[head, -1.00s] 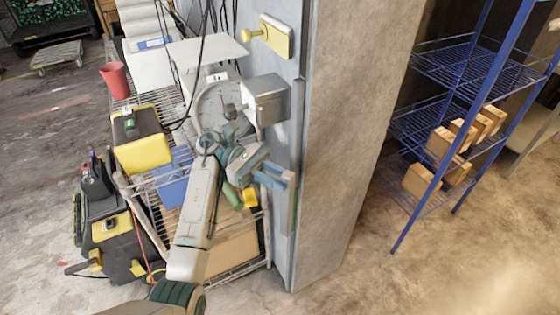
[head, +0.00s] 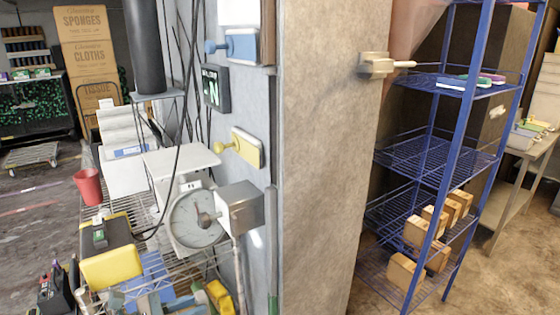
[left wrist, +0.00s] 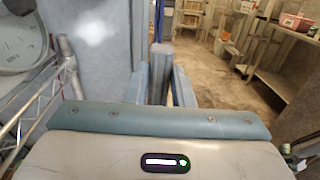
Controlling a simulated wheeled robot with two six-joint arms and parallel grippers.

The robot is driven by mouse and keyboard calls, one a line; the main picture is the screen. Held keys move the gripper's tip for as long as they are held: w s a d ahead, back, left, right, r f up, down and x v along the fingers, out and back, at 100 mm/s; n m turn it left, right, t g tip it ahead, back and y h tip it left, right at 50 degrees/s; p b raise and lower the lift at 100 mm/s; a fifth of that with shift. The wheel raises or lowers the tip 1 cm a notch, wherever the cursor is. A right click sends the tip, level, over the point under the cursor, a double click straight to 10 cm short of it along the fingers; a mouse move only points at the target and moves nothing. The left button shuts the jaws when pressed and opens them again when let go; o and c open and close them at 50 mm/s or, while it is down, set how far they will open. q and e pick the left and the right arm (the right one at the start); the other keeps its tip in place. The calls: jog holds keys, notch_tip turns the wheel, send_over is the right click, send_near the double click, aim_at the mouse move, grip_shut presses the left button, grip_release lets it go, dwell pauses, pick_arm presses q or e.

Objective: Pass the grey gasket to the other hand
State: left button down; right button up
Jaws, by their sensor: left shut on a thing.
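In the left wrist view my left gripper (left wrist: 160,88) has its two blue fingers closed on a grey upright piece, which I take to be the grey gasket (left wrist: 160,62). The gasket stands up between the fingers and its upper end rises above them. Its lower part is hidden by the gripper body. In the head view only unclear blue-grey parts show low at the bottom edge, and the gasket cannot be made out there. My right gripper is in neither view.
A grey wall panel (head: 330,150) stands in the middle. A beige latch (head: 376,66) sticks out of it. Left are a dial scale (head: 195,218), a red cup (head: 88,186) and a yellow-fronted box (head: 112,267). A blue wire shelf (head: 420,160) with wooden blocks stands right. Floor beyond is open.

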pick_arm(q)
jog(key=shift+s+a+r+n+t+y, duration=0.15)
jog(key=shift+s+a+n+t+y, duration=0.1)
jog(key=shift+n+t+y, duration=0.9)
jog(key=shift+s+a+r+n+t+y, duration=0.1)
jog(key=shift+a+n+t+y, duration=0.15)
jog(key=shift+n+t+y, duration=0.8)
jog(key=shift+s+a+r+n+t+y, duration=0.15)
jog(key=shift+s+a+n+t+y, duration=0.1)
jog(key=shift+n+t+y, duration=0.85)
